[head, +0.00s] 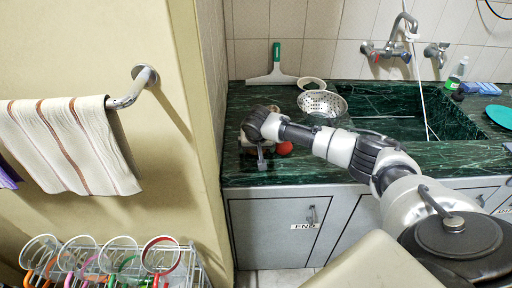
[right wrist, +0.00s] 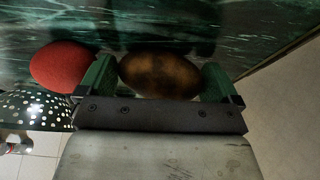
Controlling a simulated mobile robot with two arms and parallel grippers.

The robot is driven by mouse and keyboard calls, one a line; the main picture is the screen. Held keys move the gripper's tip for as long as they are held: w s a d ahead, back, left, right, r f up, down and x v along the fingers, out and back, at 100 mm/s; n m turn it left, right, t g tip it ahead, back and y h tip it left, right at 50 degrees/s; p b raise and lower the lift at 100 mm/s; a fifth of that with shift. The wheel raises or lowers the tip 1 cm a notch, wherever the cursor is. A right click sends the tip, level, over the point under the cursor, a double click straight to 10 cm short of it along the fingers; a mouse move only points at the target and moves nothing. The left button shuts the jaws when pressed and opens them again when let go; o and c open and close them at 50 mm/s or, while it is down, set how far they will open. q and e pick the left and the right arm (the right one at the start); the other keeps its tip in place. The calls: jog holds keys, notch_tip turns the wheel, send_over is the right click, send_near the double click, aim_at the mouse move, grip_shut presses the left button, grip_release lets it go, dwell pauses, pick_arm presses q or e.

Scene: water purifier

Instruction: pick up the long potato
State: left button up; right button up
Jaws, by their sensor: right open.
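A brown, mottled, oval potato (right wrist: 160,74) lies on the dark green marble counter (right wrist: 215,25) in the right wrist view. My right gripper (head: 262,160) is low over the left end of the counter in the head view. In the right wrist view its two green-padded fingers are apart, one on each side of the potato. The pads are close to the potato's ends, and I cannot tell whether they touch it. In the head view my wrist mostly hides the potato. My left gripper is not in view.
A red round item (right wrist: 62,67) sits right beside one finger. A perforated metal colander (head: 322,103), a small bowl (head: 311,84) and a green-handled squeegee (head: 274,68) stand behind. The sink (head: 390,128) is to the right. A beige wall (head: 205,150) closes in on the left.

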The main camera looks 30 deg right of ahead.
jog(key=c, duration=0.6)
jog(key=shift+r, duration=0.15)
